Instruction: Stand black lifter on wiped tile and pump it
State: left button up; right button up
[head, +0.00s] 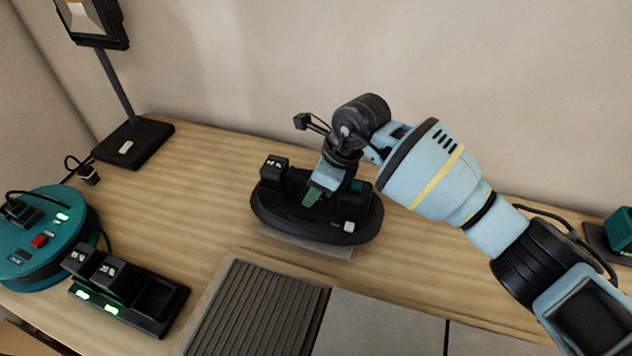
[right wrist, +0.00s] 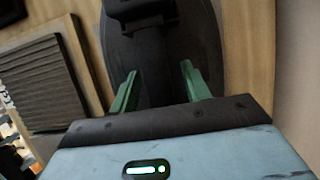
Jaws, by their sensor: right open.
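The black lifter (head: 275,212) has an oval base with a raised black block at each end and a small white button at its right front. It sits upright near the middle of the wooden table, over a thin grey slab (head: 338,249) whose front edge shows. My right gripper (head: 314,196) reaches down from the right to the middle of the lifter. In the right wrist view its green fingers (right wrist: 161,88) are apart, with the dark lifter (right wrist: 197,40) beyond and between them. I cannot tell whether they touch it. My left gripper is not in view.
A ribbed grey mat (head: 258,312) and pale tiles (head: 385,322) lie in front. At left are a teal reel (head: 40,242), a black charger (head: 170,308) with blocks and green lights, and a lamp stand (head: 133,143). A teal item (head: 620,228) stands at far right.

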jog(key=v, duration=0.8)
jog(key=shift+r, duration=0.1)
dwell(0.8)
